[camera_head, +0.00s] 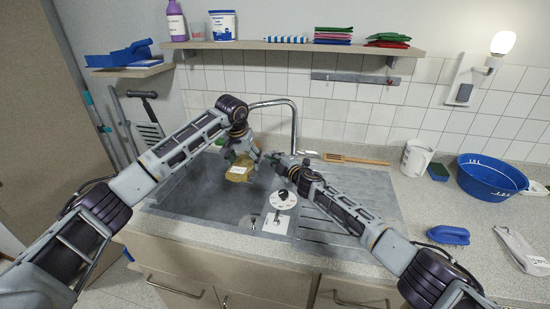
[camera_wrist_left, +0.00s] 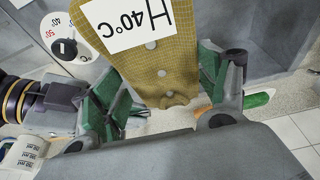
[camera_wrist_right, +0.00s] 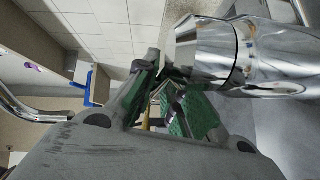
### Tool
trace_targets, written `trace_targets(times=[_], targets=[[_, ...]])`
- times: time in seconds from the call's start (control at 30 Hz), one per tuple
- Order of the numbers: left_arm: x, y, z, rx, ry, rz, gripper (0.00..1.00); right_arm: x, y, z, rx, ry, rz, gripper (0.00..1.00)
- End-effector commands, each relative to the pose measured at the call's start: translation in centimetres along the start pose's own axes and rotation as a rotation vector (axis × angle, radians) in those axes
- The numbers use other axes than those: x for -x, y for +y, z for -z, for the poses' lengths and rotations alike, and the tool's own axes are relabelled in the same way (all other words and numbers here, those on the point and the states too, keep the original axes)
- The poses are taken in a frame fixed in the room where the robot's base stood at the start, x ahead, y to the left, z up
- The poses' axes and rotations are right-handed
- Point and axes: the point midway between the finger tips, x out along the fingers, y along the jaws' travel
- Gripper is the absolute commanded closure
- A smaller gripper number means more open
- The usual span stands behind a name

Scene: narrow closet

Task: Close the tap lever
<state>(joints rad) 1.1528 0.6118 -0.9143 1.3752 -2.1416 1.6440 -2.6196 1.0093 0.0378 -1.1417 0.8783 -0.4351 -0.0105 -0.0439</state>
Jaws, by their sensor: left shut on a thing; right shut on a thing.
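The chrome tap (camera_head: 294,125) rises at the back of the sink, its spout arching left. In the right wrist view its thick chrome body (camera_wrist_right: 250,55) is close to my right fingers. My right gripper (camera_wrist_right: 168,90) is shut at the tap; the held part is mostly hidden, and it appears to be the lever. In the head view my right gripper (camera_head: 272,159) reaches in front of the tap base.
A dial with a black knob (camera_head: 282,198) stands at the sink's front edge. The sink basin (camera_head: 200,200) is below. A wooden brush (camera_head: 352,159), white tub (camera_head: 416,158), blue basin (camera_head: 491,177) and blue brush (camera_head: 448,235) are on the right. A shelf (camera_head: 290,45) hangs above.

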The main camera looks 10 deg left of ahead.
Motion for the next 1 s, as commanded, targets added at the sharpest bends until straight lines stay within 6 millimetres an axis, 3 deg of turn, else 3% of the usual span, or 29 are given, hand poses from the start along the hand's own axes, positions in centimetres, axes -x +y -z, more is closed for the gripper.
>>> trace_targets(times=[0.57,0.6,0.73,1.0], targets=[[0.1,0.0,0.06,0.0,0.002,-0.001,0.62,0.01,-0.38,0.03,0.025,-0.007,0.024,1.0],[0.1,0.01,0.06,0.0,0.002,-0.001,0.62,0.01,-0.39,0.03,0.025,-0.007,0.024,0.85],[0.1,0.0,0.06,0.0,0.002,-0.001,0.62,0.02,-0.39,-0.01,0.025,-0.008,0.024,0.68],[0.1,0.01,0.06,0.0,0.002,-0.001,0.62,0.03,-0.31,-0.13,0.024,-0.009,0.023,0.67]])
